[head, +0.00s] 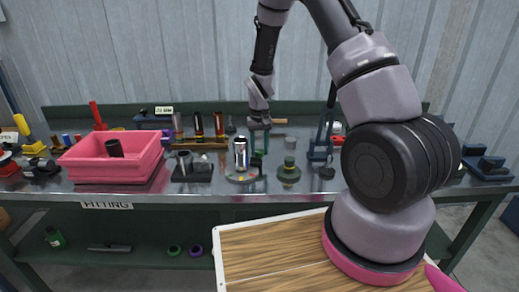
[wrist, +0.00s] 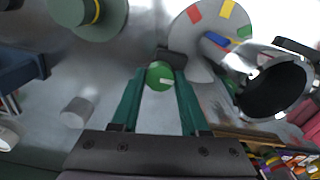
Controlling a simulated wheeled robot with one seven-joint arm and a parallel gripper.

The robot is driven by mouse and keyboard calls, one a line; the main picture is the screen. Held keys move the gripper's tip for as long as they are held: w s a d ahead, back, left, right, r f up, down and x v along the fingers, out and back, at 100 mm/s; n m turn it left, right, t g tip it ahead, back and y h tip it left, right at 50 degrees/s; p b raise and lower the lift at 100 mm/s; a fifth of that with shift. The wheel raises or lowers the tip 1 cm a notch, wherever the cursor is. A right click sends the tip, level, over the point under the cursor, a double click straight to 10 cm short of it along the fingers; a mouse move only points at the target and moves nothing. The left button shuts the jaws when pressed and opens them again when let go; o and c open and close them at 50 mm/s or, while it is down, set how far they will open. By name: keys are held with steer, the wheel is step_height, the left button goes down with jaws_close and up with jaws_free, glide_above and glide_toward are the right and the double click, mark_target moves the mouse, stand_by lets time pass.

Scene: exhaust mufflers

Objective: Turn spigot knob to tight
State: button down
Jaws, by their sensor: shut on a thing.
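The spigot knob (wrist: 160,75) is a small round green cap with a white mark on its face, in the middle of the wrist view. My gripper (wrist: 160,88) has its two green fingers on either side of the knob and is shut on it. In the head view my gripper (head: 261,142) points down over the bench, just behind and right of a chrome cylinder (head: 240,153). The knob is too small or hidden to make out there. A pale disc with red, yellow, blue and green patches (wrist: 203,35) lies beyond the knob in the wrist view.
The chrome cylinder also shows close on the right in the wrist view (wrist: 275,90). A green round piece (head: 289,172) stands right of it on the bench. A pink bin (head: 112,160) is at left. Bottles and tools line the back.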

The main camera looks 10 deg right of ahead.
stand_by(0.4)
steer(key=shift+c, duration=2)
jaws_free()
step_height(320, 180, up, 11)
step_height(320, 180, up, 19)
steer(key=m+t+y, duration=0.1)
steer(key=m+t, duration=0.1)
steer(key=t, duration=0.1)
glide_above(260, 151)
steer(key=s+d, duration=0.3)
steer(key=s, duration=0.6)
steer(key=s+d+r+t, duration=0.1)
steer(key=s+r, duration=0.3)
steer(key=s, duration=0.4)
steer(key=s+d+r+m+t+y, duration=0.1)
steer(key=s+r+t, duration=0.2)
steer(key=s+r, duration=0.2)
steer(key=s, duration=0.3)
steer(key=shift+d+m, duration=0.3)
steer(key=shift+d, duration=0.05)
